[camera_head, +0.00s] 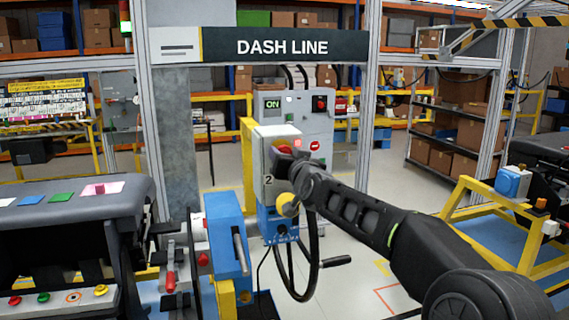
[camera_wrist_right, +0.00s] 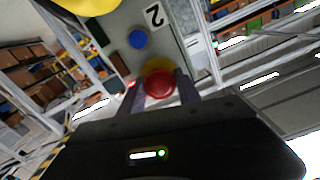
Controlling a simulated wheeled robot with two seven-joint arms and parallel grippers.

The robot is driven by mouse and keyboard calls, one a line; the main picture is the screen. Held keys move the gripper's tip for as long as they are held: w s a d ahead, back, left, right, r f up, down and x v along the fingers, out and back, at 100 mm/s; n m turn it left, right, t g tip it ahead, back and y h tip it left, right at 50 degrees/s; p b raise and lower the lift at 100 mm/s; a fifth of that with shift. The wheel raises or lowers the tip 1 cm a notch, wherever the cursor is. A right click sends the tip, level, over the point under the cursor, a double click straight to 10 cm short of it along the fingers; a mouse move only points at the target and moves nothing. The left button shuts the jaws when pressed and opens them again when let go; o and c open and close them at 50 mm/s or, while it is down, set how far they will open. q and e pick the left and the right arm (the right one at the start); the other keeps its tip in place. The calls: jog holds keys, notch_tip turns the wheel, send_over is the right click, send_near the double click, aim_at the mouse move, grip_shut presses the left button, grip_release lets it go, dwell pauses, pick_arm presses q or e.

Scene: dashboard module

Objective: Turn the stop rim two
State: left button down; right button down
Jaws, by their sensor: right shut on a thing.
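The grey box marked 2 (camera_head: 266,168) stands on a blue mount below the DASH LINE sign. Its red round stop rim shows in the right wrist view (camera_wrist_right: 160,86), with a yellow collar (camera_wrist_right: 159,66) behind it. My right gripper (camera_head: 288,152) reaches in from the right at the top of the box and covers part of its face. In the wrist view its two fingers stand on either side of the red rim and are shut on it. Whether the rim has turned cannot be told. My left gripper is in no view.
A blue button (camera_wrist_right: 137,38) sits on the same box. Below it are a yellow knob (camera_head: 288,205) and a black handwheel (camera_head: 298,268). A grey cabinet with an ON sign (camera_head: 272,104) stands behind. A dark dashboard (camera_head: 75,205) is at left, a yellow frame (camera_head: 500,207) at right.

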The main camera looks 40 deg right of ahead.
jog(key=shift+m+b, duration=0.35)
jog(key=shift+m, duration=0.75)
jog(key=c, duration=0.8)
grip_release()
jog(key=shift+c, duration=0.2)
jog(key=shift+s, duration=0.15)
jog(key=v, duration=0.7)
jog(key=shift+s+a+b, duration=0.2)
jog(key=shift+s+b, duration=0.05)
jog(key=shift+b, duration=0.05)
